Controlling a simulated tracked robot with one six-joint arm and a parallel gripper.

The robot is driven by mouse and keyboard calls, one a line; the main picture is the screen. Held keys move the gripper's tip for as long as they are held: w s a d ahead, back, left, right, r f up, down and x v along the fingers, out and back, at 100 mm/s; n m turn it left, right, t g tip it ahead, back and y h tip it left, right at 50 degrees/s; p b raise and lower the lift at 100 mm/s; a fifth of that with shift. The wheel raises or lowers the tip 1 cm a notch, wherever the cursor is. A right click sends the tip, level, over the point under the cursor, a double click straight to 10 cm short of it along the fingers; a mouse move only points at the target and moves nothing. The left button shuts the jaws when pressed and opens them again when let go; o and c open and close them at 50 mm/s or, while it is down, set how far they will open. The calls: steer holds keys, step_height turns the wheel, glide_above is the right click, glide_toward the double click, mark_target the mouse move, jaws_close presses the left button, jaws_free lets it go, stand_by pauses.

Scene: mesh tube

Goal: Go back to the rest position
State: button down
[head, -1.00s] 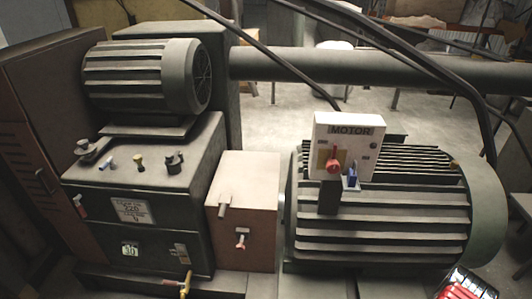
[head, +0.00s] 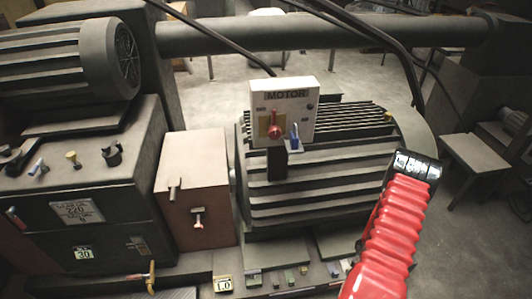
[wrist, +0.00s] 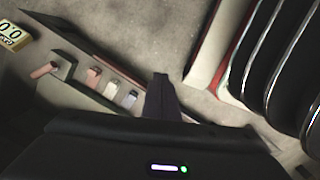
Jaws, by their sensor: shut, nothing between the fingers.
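My red ribbed arm (head: 385,235) rises at the lower right of the head view, in front of the ribbed motor's right end. It ends in a black wrist part (head: 415,165); the fingers cannot be made out there. In the wrist view my gripper (wrist: 162,82) is a narrow dark shape at the lower middle, shut and empty. It appears over the floor beside a ledge with small levers (wrist: 112,88). I cannot tell how far it is above them.
A white MOTOR box (head: 303,105) with a red and a blue switch stands at the ribbed motor (head: 330,190). A brown box (head: 195,180) and dark cabinet (head: 75,200) are left. Bent pipes (head: 410,85) pass behind. A low table (head: 475,155) stands right.

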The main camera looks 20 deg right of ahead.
steer(key=w+a+r+m, duration=0.2)
steer(key=w+a+r, duration=0.1)
steer(key=r, duration=0.8)
steer(key=w+a+r+m+g+h, duration=0.1)
steer(key=w+a+r, duration=0.15)
steer(key=r, duration=0.75)
steer(key=w+a+r+m, duration=0.2)
steer(key=a+r, duration=0.1)
steer(key=r, duration=0.8)
steer(key=s+a+r+n+t+y, duration=0.1)
steer(key=a+r+t, duration=0.6)
steer(key=a+r, duration=2.2)
steer(key=shift+s+a+r+n+t, duration=0.35)
steer(key=shift+s+r+n+t, duration=0.1)
steer(key=shift+n, duration=0.35)
steer(key=shift+d, duration=0.15)
